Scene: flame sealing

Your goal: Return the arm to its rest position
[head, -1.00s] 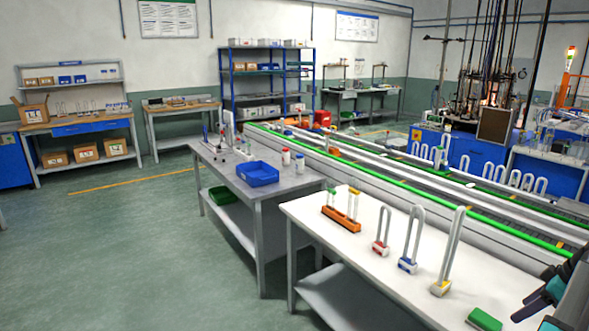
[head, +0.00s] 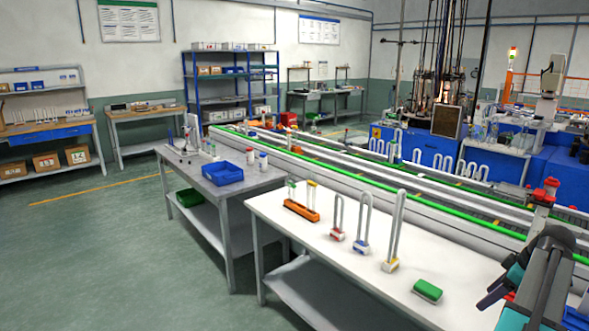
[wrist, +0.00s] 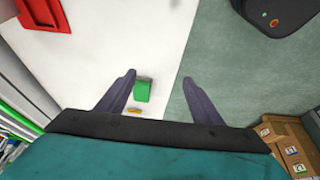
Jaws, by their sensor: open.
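My gripper shows in the wrist view (wrist: 158,88) with its two dark fingers spread apart and nothing between them. In the head view my arm is at the lower right, and a dark finger (head: 490,298) of the gripper shows there, beside the front right part of the white table (head: 330,262). In the wrist view the gripper is above the table's edge, with the floor (wrist: 222,60) on the right. A green block (head: 427,290) lies on the table left of the gripper; it also shows in the wrist view near the left finger (wrist: 142,90).
Three upright U-shaped tubes on red, blue and yellow-white bases (head: 361,247) stand on the table. An orange rack (head: 301,211) with small tubes is left of them. A conveyor with green rails (head: 440,213) runs behind. A grey bench holds a blue bin (head: 222,173). Floor at left is clear.

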